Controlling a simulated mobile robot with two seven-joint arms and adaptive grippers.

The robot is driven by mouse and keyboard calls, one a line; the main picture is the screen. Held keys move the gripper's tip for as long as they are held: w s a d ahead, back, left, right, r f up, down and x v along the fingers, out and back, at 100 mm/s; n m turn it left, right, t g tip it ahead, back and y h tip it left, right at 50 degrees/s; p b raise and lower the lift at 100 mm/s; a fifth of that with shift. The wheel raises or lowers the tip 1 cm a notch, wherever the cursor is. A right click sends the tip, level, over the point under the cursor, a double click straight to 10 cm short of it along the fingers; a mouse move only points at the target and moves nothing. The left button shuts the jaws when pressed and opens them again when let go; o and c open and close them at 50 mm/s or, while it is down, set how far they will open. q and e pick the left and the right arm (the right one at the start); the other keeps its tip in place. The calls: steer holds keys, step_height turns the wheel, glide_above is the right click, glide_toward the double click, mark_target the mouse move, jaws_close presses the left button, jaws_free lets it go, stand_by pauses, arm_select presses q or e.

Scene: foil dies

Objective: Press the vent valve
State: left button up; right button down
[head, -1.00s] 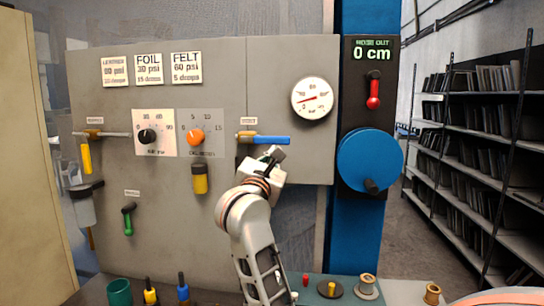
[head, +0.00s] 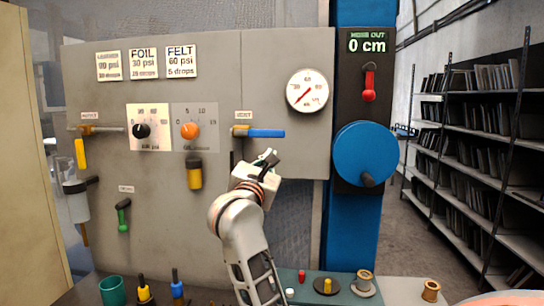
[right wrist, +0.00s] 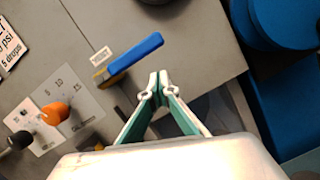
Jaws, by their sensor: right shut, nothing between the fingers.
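The vent valve (head: 266,133) is a blue lever on a brass fitting, under a small white label on the grey panel. Its handle points right, about level. In the right wrist view the blue handle (right wrist: 135,52) lies just beyond the fingertips. My right gripper (head: 271,157) is shut and empty, just below the handle in the head view. In the right wrist view its green and white fingers (right wrist: 158,82) meet at the tips, with a visible gap to the handle. My left gripper is not in view.
A round gauge (head: 307,90) is up right of the valve. A blue wheel (head: 364,154) and red lever (head: 369,82) stand farther right. Black and orange knobs (head: 190,131), a yellow-handled valve (head: 80,152) and a green lever (head: 123,216) are left. Shelves (head: 490,150) stand back right.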

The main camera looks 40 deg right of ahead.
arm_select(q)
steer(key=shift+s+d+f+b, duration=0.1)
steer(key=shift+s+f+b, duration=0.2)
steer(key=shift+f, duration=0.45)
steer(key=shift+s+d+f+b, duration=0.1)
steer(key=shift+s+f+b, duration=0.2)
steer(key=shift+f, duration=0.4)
arm_select(e)
steer(key=f+v, duration=0.1)
steer(key=v, duration=0.9)
steer(key=shift+s+d+f, duration=0.2)
steer(key=shift+s+d, duration=0.05)
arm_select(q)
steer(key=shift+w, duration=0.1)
